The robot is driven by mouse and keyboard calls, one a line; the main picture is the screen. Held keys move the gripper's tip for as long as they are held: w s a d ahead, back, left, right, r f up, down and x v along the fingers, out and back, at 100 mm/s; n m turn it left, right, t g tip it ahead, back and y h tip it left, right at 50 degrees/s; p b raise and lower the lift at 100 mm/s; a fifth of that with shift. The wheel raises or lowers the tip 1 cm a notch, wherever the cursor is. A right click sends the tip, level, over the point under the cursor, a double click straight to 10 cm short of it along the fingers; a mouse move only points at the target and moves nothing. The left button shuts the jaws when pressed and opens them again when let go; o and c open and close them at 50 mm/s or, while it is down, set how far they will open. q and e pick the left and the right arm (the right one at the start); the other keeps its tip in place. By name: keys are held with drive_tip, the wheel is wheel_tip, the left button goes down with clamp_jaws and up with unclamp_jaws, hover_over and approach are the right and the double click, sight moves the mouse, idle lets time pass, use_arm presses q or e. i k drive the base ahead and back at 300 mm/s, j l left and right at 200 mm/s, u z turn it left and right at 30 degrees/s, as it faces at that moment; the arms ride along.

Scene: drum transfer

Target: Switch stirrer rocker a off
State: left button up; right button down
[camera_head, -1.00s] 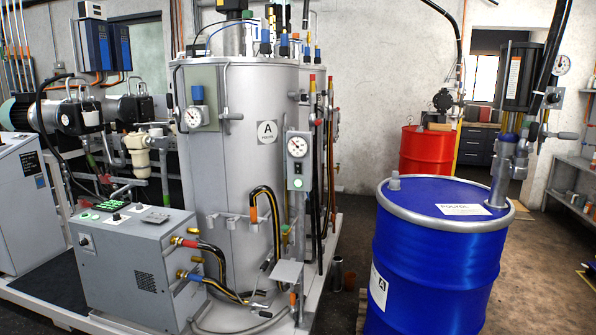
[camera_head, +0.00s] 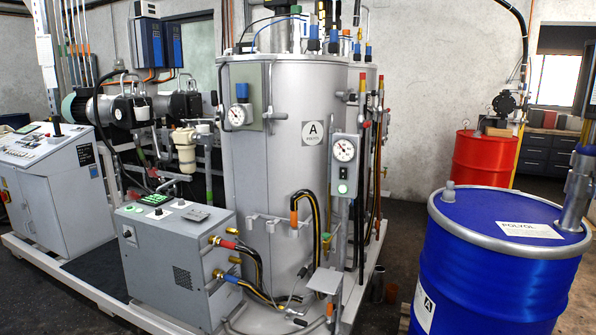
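A green-lit element (camera_head: 342,188) shows on that box below the gauge. No stirrer rocker a can be told apart by name at this size. Neither of my grippers is in view.
A blue drum (camera_head: 490,265) stands at the right front, a red drum (camera_head: 484,158) behind it. A grey control console (camera_head: 55,185) stands at the far left. Hoses (camera_head: 312,225) hang at the tank's front. Dark floor lies between tank and blue drum.

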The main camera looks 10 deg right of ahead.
sight(343, 170)
drive_tip(key=i+l+u, duration=0.5)
drive_tip(key=i+l, duration=1.1)
